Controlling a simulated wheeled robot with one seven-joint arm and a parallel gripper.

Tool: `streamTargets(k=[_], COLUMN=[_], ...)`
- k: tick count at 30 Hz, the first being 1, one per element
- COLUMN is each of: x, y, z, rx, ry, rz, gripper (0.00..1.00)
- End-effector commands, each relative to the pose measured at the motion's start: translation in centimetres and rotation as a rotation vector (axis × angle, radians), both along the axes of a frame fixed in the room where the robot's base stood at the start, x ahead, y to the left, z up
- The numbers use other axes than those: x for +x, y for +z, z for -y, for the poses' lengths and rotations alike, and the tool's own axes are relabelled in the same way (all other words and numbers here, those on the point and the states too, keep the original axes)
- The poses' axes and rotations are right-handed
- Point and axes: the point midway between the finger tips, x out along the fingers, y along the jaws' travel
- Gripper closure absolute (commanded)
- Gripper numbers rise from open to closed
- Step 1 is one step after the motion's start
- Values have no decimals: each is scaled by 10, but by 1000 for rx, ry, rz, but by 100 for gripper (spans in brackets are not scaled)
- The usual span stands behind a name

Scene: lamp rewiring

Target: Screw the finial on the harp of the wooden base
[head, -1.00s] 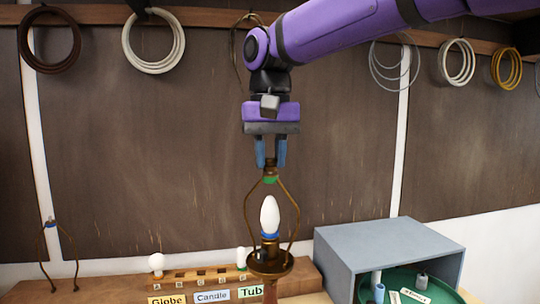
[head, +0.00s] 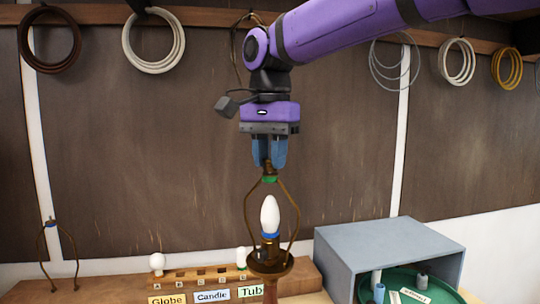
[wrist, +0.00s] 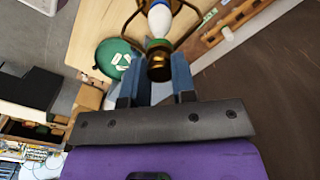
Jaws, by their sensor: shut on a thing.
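My gripper (head: 269,152) points straight down above the lamp, its blue fingers shut on the small brass finial (head: 268,167). The finial sits at the top of the harp (head: 286,195), just above a green band (head: 269,180); any small gap there cannot be made out. The harp bows around a white candle-shaped bulb (head: 270,215) with a blue ring under it, on a brass socket. The wooden base is mostly below the frame. In the wrist view the finial (wrist: 159,67) shows between the two fingers, with the bulb (wrist: 160,20) beyond it.
Another harp (head: 57,255) with a blue band stands at left. A wooden bulb rack (head: 200,275) with labels is behind the lamp. A grey open box (head: 385,248) with a green tray (head: 400,283) stands at right. Wire coils hang on the wall.

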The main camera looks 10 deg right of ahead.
Motion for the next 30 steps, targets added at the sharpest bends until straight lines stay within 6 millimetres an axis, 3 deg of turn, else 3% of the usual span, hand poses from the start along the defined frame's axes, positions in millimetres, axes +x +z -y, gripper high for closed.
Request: streamTargets(k=[6,7,10,22,30], x=[0,0,0,0,1], y=[0,0,0,8,54], z=[0,0,0,0,0], rx=[0,0,0,1,2], ry=[-10,-9,-9,-7,-8], rz=[0,0,0,2,4], gripper=[99,68,45,45,45])
